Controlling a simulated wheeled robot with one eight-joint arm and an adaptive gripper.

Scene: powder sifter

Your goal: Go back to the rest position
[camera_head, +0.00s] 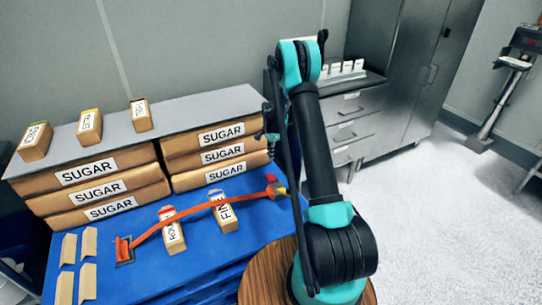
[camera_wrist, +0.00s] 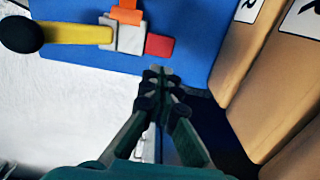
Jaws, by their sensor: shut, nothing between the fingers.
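My gripper (camera_wrist: 160,72) is shut and empty in the wrist view, its fingertips together over the edge of the blue pallet (camera_wrist: 195,35). A yellow lever (camera_wrist: 75,34) with a black ball knob (camera_wrist: 21,34) sits ahead of it and to the left, on a grey block with a red piece (camera_wrist: 160,46). The fingertips look apart from these parts. In the head view my arm rises at the right of the pallet (camera_head: 160,272) and bends down beside the sugar stack.
An orange strap (camera_head: 185,213) crosses the pallet past two labelled boxes (camera_head: 174,238) (camera_head: 225,218). Stacked sugar bags (camera_head: 90,171) (camera_head: 216,156) carry a grey board (camera_head: 180,108) with three small boxes. A drawer cabinet (camera_head: 350,130) stands behind my arm.

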